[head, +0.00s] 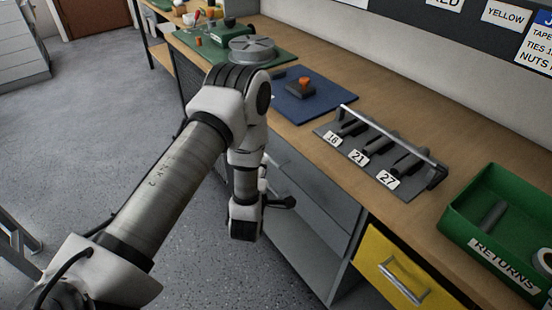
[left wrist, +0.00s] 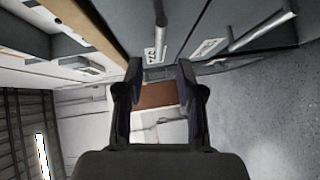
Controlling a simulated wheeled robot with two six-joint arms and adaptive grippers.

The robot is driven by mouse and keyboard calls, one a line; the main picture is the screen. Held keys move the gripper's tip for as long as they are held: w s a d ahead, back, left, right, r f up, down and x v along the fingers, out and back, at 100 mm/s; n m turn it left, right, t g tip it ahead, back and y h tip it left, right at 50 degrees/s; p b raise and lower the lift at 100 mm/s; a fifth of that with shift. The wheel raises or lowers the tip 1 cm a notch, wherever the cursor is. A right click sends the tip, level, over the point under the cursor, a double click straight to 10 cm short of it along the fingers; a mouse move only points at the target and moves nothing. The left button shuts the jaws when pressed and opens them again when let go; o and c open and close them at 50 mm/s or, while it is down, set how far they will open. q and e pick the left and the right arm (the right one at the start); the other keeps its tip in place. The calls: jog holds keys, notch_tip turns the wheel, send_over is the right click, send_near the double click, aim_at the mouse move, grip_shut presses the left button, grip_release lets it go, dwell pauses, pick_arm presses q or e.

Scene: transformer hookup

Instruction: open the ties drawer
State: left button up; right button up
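The ties drawer cannot be picked out for sure, since no drawer label is readable. In the left wrist view, grey drawer fronts show a bar handle (left wrist: 263,31) and small white labels (left wrist: 208,48) and (left wrist: 154,55). My left gripper (head: 286,202) hangs beside the grey unit (head: 312,185) under the workbench, partly hidden by its own wrist. In the left wrist view my left gripper (left wrist: 160,82) has its two fingers apart with nothing between them. The fingers look clear of the handles. My right gripper is not in view.
A yellow drawer (head: 372,257) with a bar handle is at lower right. On the workbench (head: 400,110) are a numbered tool rack (head: 385,178), a green returns tray (head: 448,212) and a blue mat (head: 325,103).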

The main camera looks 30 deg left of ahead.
aim_at(267, 155)
pick_arm(q)
jog(key=x, duration=0.7)
jog(key=shift+w, duration=0.15)
grip_shut()
